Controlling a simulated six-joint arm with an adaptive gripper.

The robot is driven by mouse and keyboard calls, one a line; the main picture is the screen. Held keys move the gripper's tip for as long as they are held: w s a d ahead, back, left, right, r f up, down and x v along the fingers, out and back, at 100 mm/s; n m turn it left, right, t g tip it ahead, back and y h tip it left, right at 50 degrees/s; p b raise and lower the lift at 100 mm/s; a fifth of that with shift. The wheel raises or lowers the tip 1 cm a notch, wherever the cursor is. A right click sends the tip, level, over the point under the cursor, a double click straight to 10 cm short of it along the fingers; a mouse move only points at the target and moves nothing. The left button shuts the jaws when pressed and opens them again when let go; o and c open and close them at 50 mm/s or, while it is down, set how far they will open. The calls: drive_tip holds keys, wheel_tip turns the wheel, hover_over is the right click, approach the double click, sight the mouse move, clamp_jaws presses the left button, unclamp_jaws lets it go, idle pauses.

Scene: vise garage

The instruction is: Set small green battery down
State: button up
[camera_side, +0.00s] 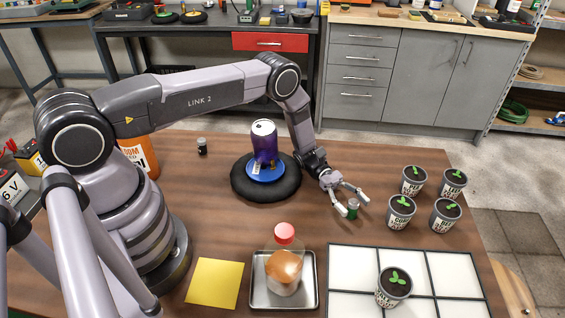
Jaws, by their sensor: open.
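A small green battery (352,209) stands upright on the wooden table, right of the round black stand and left of the potted seedlings. My gripper (350,199) is open, with its fingertips at the top of the battery, one on either side. I cannot tell whether the fingers touch it. A second small dark cylinder (202,146) stands at the back left of the table.
A purple can (264,145) stands on a blue disc over a black base (237,184). Several potted seedlings (401,212) stand to the right. In front are a white tile grid (448,270), a metal tray (312,297) with a jar (285,270), and a yellow sheet (215,283).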

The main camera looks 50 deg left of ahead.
drive_tip(key=a, duration=0.3)
drive_tip(key=w+a, duration=0.1)
drive_tip(key=a, duration=0.6)
drive_tip(key=shift+w+a, duration=0.3)
drive_tip(key=shift+w, duration=0.05)
drive_tip(key=shift+a, duration=0.35)
drive_tip(key=shift+w+a+r, duration=0.15)
drive_tip(key=shift+w+r, duration=0.05)
drive_tip(key=shift+r, duration=0.15)
drive_tip(key=s+r+m+y, duration=0.3)
drive_tip(key=r+m+y, duration=0.15)
drive_tip(key=r, duration=0.95)
drive_tip(key=s+r+m+y, duration=0.3)
drive_tip(key=r+m+y, duration=0.15)
drive_tip(key=r, duration=0.95)
drive_tip(key=s+a+r+m+t+y, duration=0.2)
drive_tip(key=s+r+y, duration=0.1)
drive_tip(key=s, duration=0.5)
drive_tip(key=s+a+r+m+t+y, duration=0.2)
drive_tip(key=s+r+t+y, duration=0.1)
drive_tip(key=s, duration=0.5)
drive_tip(key=s+a+r+m+t+y, duration=0.2)
drive_tip(key=s+a+r+m+t, duration=0.1)
drive_tip(key=s, duration=0.5)
drive_tip(key=shift+r+y, duration=0.4)
drive_tip(key=shift+r, duration=0.4)
